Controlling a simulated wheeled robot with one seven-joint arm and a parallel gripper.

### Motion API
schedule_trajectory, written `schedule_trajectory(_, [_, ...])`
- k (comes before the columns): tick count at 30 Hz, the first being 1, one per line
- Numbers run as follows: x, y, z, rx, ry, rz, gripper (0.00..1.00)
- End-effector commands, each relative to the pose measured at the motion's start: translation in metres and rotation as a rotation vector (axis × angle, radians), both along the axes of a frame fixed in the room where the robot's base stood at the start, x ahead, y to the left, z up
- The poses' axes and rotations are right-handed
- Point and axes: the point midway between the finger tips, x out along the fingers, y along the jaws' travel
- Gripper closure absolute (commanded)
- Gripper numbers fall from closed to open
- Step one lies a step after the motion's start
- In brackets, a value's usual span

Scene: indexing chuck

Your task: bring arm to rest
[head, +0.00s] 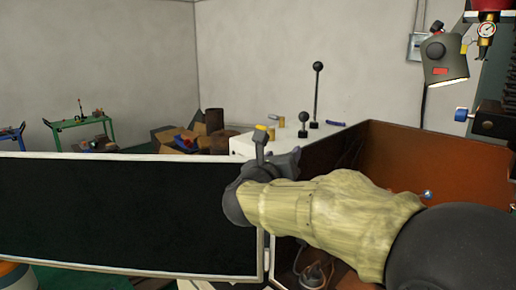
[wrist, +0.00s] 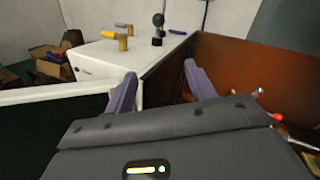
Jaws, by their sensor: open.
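My gripper (head: 278,156) is held out in front of the machine on my sleeved arm, near the front corner of the white machine top (head: 243,146). In the wrist view its two grey-purple fingers (wrist: 160,72) stand well apart. Nothing shows between them but the machine's edge and dark interior beyond. The gripper looks apart from the machine top, though the exact gap cannot be told. In the head view the forearm hides part of the machine's opening.
A black panel in a pale frame (head: 120,215) stands at left. Levers with black knobs (head: 318,68) and brass cylinders (head: 303,117) stand on the white top. A brown-walled enclosure (head: 400,155) lies at right, with a lamp (head: 445,62) above. Boxes (head: 180,138) lie far left.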

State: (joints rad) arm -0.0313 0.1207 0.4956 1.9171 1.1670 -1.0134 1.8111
Motion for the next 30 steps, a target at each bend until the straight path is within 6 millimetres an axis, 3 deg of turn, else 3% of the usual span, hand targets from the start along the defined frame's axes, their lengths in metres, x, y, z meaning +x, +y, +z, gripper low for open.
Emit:
schedule_trajectory(5, [0.006,0.003,-0.025,-0.3,0.137,0.122,0.45])
schedule_trajectory(10, [0.003,0.005,-0.076,-0.74,0.339,0.317,0.45])
schedule_trajectory(14, [-0.012,0.0,-0.126,-1.095,0.498,0.499,0.45])
schedule_trajectory(20, [-0.06,-0.022,-0.209,-1.607,0.711,0.849,0.45])
schedule_trajectory(24, [-0.11,-0.042,-0.261,-1.912,0.802,1.153,0.45])
schedule_trajectory(30, [-0.176,-0.07,-0.307,-2.185,0.824,1.547,0.45])
